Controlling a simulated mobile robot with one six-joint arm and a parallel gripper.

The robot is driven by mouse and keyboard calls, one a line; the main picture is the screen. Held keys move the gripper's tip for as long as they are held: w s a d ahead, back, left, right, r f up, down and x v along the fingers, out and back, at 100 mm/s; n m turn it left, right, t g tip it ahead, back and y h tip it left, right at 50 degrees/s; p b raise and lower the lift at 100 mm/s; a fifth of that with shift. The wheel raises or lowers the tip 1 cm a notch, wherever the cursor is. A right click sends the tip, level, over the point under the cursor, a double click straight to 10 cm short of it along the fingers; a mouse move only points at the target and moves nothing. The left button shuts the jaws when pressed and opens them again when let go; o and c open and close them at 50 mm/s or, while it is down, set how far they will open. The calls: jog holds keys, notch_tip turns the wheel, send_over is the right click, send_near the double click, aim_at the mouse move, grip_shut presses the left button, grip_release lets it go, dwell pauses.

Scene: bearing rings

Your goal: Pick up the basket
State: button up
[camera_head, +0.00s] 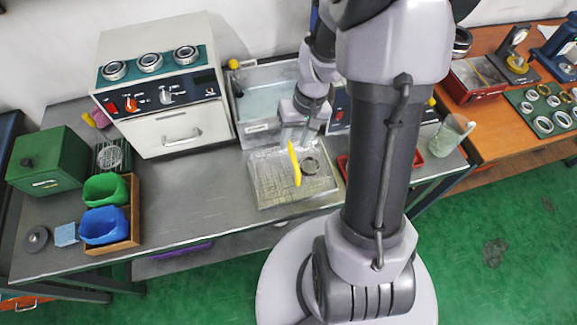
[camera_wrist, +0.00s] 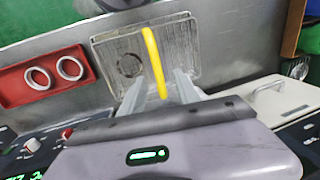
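The basket (camera_head: 262,182) is a shallow wire-mesh tray with an upright yellow handle (camera_head: 295,165), standing on the grey bench. A dark ring (camera_head: 310,166) lies inside it. In the wrist view the basket (camera_wrist: 180,42) lies beyond my fingers, with the ring (camera_wrist: 129,65) left of the yellow handle (camera_wrist: 153,60). My gripper (camera_head: 303,133) is just above and behind the basket in the head view. In the wrist view my gripper (camera_wrist: 158,88) has its fingers spread, with the handle's near end showing between them. I see no finger touching the handle.
A clear tank (camera_head: 262,90) stands behind the basket. A white machine (camera_head: 165,95) with rings on top is to its left. A red tray (camera_wrist: 50,78) with two rings lies beside the basket. The bench (camera_head: 195,190) left of the basket is clear.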

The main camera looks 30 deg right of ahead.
jog(key=b, duration=0.4)
send_over(290, 172)
notch_tip(290, 172, down, 9)
jog(key=shift+r, duration=0.15)
jog(key=shift+r+p, duration=0.15)
jog(key=shift+p, duration=0.25)
jog(key=shift+c, duration=0.7)
grip_shut()
